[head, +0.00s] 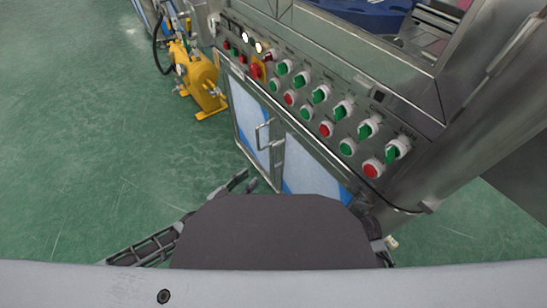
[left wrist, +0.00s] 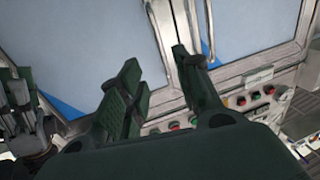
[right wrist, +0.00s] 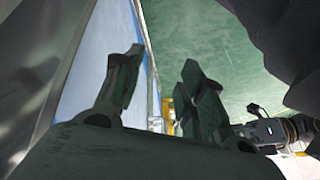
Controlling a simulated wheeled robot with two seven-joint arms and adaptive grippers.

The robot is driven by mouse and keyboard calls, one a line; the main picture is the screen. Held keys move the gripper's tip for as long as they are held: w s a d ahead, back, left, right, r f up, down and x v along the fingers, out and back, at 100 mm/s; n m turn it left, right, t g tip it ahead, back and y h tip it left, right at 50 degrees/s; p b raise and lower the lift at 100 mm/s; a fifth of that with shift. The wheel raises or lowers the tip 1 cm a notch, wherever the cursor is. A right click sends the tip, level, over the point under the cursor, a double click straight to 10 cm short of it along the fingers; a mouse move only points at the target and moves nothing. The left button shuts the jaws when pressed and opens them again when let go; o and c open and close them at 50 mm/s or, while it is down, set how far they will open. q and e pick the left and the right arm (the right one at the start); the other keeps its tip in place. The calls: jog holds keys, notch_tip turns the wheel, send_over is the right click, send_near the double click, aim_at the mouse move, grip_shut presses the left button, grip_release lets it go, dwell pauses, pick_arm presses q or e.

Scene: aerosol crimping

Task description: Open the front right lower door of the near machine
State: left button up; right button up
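The near machine (head: 340,50) has two lower front doors with pale blue panels under its button panel. The front right lower door (head: 310,173) looks shut, partly hidden by my dark body. The front left lower door (head: 250,118) looks shut beside it, with a metal handle (head: 262,137). My left gripper (head: 241,182) is near the doors. In the left wrist view, seemingly inverted, its fingers (left wrist: 158,82) are apart, with one door handle (left wrist: 160,30) beyond the gap and another (left wrist: 209,25) to the right. Contact is unclear. My right gripper (right wrist: 160,85) is open and empty beside a door panel.
Green and red switches (head: 320,95) line the panel above the doors. A yellow pump-like unit (head: 200,80) stands on the floor at the machine's left. A metal post (head: 480,110) rises at the right. Green floor (head: 90,130) is clear at the left.

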aim_at(273, 165)
jog(key=shift+f, duration=0.1)
pick_arm(q)
jog(key=shift+b+x, duration=2.3)
jog(key=shift+x, duration=4.6)
pick_arm(e)
notch_tip(273, 165, down, 8)
jog(key=a+t+y, duration=0.1)
jog(key=shift+w+a+r+m+t, duration=0.25)
jog(key=shift+a+m+t, duration=0.05)
jog(key=shift+m, duration=0.1)
pick_arm(q)
jog(key=shift+c, duration=0.3)
grip_shut()
